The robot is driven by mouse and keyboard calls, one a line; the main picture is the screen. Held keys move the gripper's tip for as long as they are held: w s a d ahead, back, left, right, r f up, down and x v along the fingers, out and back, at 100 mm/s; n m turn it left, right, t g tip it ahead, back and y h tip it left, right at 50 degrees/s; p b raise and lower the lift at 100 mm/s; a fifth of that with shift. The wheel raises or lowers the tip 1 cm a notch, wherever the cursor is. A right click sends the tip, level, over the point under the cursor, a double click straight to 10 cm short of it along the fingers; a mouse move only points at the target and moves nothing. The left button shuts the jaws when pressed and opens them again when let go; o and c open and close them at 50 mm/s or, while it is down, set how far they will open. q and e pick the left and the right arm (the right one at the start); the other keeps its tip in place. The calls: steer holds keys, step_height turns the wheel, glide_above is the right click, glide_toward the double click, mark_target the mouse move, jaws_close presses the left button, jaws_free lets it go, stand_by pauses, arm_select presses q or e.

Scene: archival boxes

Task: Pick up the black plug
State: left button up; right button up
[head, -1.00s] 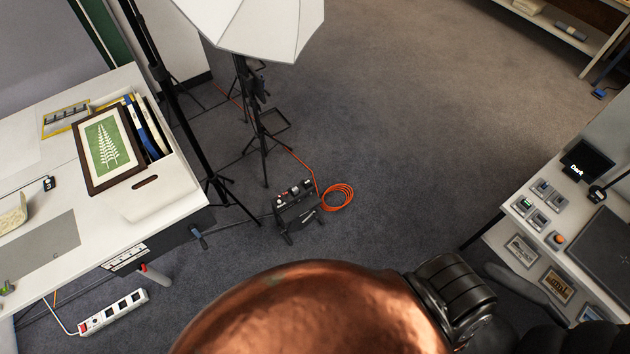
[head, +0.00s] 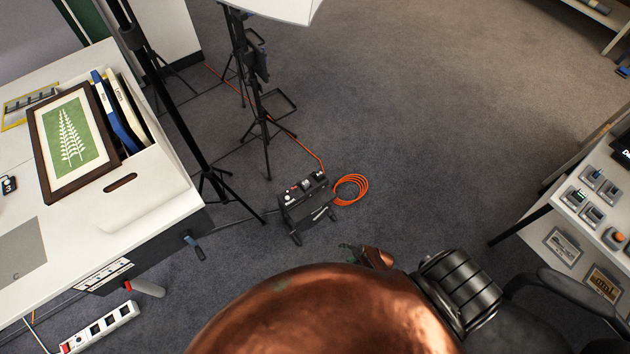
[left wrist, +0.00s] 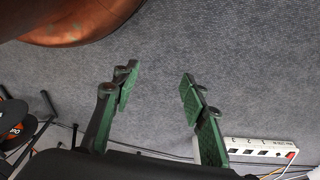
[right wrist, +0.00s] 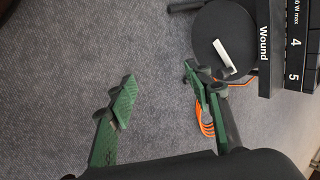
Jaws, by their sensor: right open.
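I cannot make out a black plug for certain in any view. My right gripper (head: 352,248) shows small in the head view, just past my copper-coloured body and short of the black power unit. In the right wrist view my right gripper (right wrist: 158,85) is open and empty, its green fingers wide apart over carpet. My left gripper (left wrist: 160,85) is open and empty in the left wrist view. It is hidden in the head view. A white power strip (left wrist: 258,150) lies beside its right finger in that picture, and the strip (head: 100,328) also shows at lower left in the head view.
A black power unit (head: 306,200) stands on the floor with a coiled orange cable (head: 350,189). Stand legs (head: 265,125) rise behind it. A white table (head: 165,200) is at left, another (head: 560,195) at right.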

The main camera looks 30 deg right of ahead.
steer(key=w+f+m+t+b, duration=0.2)
steer(key=w+m+b, duration=0.3)
steer(key=w, duration=0.4)
steer(key=m+t+b, duration=1)
steer(key=m+b, duration=0.3)
steer(key=b, duration=0.4)
glide_toward(321, 177)
steer(key=w, duration=0.4)
steer(key=shift+m+h, duration=0.3)
steer(key=w, duration=0.2)
steer(key=w+b, duration=0.1)
steer(key=w, duration=0.1)
steer(key=w+a+b, duration=0.1)
steer(key=w, duration=0.1)
steer(key=shift+w+r, duration=0.25)
steer(key=shift+r, duration=0.05)
steer(key=shift+w+r, duration=0.15)
steer(key=shift+w, duration=0.3)
arm_select(q)
steer(key=w+d+f+t+h, duration=0.1)
steer(key=w+d+f+h, duration=0.1)
steer(key=w+d, duration=0.4)
steer(key=shift+w+d+f+n+t, duration=0.2)
steer(key=shift+w+d+n+t, duration=0.15)
steer(key=shift+w, duration=0.65)
arm_select(e)
steer(key=shift+c, duration=0.4)
